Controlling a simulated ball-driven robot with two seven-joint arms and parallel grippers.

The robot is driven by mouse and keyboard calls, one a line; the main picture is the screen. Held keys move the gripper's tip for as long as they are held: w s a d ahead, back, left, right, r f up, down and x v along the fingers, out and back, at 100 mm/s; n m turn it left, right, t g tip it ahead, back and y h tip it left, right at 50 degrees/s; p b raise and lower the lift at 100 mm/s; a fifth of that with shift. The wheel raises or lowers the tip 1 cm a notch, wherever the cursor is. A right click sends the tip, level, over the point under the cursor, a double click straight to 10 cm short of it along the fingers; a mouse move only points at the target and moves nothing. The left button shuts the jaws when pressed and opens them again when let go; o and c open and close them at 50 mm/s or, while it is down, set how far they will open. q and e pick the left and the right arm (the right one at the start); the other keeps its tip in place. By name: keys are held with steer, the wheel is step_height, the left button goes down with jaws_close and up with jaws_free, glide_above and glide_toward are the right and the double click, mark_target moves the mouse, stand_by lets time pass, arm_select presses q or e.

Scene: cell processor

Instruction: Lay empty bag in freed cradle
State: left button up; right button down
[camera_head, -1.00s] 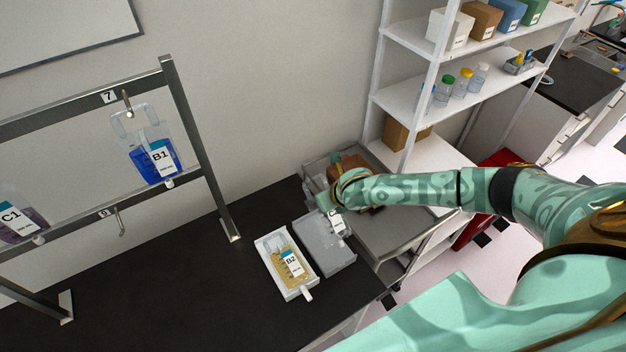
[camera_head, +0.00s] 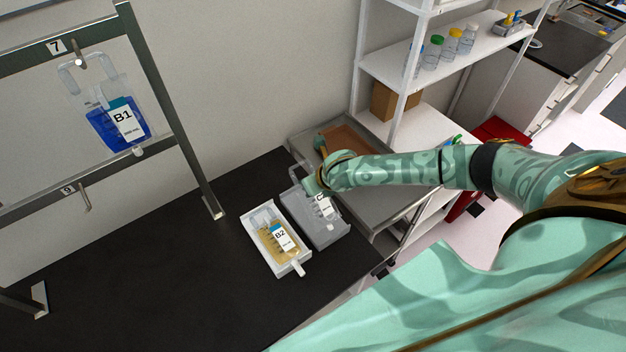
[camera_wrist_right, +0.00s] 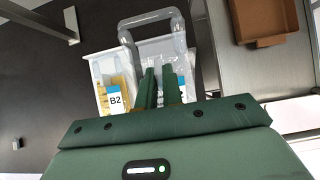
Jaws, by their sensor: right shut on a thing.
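My right gripper (camera_head: 311,187) is shut on the upper end of a clear, empty-looking bag (camera_head: 324,211) with a white and blue label. The bag is over the grey cradle (camera_head: 331,239); I cannot tell whether it touches the cradle floor. In the right wrist view, the gripper fingers (camera_wrist_right: 161,75) cover part of the bag, and its clear hanger loop (camera_wrist_right: 150,17) sticks out beyond them. The white cradle (camera_head: 264,250) beside it holds the amber bag B2 (camera_head: 279,238). My left gripper is out of view.
The blue bag B1 (camera_head: 119,122) hangs from hook 7 on the rack (camera_head: 165,110) at left. A grey metal tray surface with a brown tray (camera_head: 347,141) lies behind the arm. White shelves (camera_head: 390,70) stand at the back. The black bench (camera_head: 190,280) is clear at front left.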

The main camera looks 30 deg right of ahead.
steer(key=shift+f, duration=0.3)
steer(key=c, duration=1.5)
jaws_free()
steer(key=shift+r, duration=0.1)
steer(key=p+v, duration=0.1)
steer(key=v, duration=1.5)
steer(key=shift+s, duration=0.1)
